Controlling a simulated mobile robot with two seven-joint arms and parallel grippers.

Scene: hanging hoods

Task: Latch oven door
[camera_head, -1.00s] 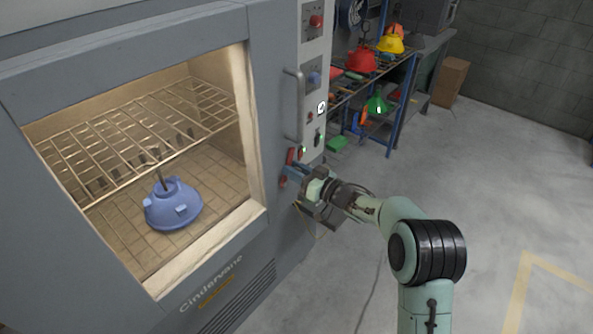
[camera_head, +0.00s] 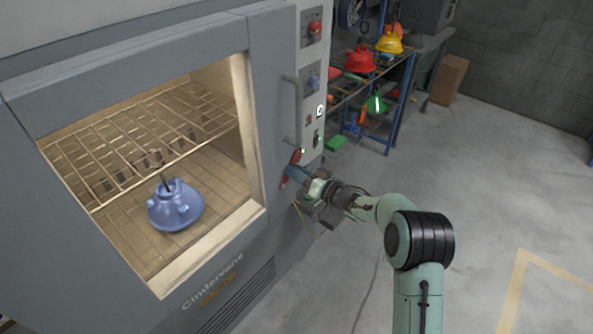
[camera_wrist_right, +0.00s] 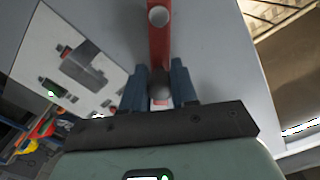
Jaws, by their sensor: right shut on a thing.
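The grey oven door (camera_head: 272,95) frames a large window and lies against the oven front. Its red latch lever (camera_head: 291,168) sits low on the door's right edge, below the bar handle, and is tilted. My right gripper (camera_head: 296,174) is at the latch lever. In the right wrist view its blue fingers (camera_wrist_right: 160,88) are shut on the dark round knob at the end of the red lever (camera_wrist_right: 159,45). Through the window a blue hood (camera_head: 175,205) sits under a wire rack. My left gripper is not in view.
A control panel (camera_head: 312,75) with switches stands right of the door. Behind it a blue-framed rack (camera_head: 393,105) holds a red hood (camera_head: 360,60) and a yellow hood (camera_head: 389,43). A cardboard box (camera_head: 449,80) stands by the back wall. The floor at right is clear.

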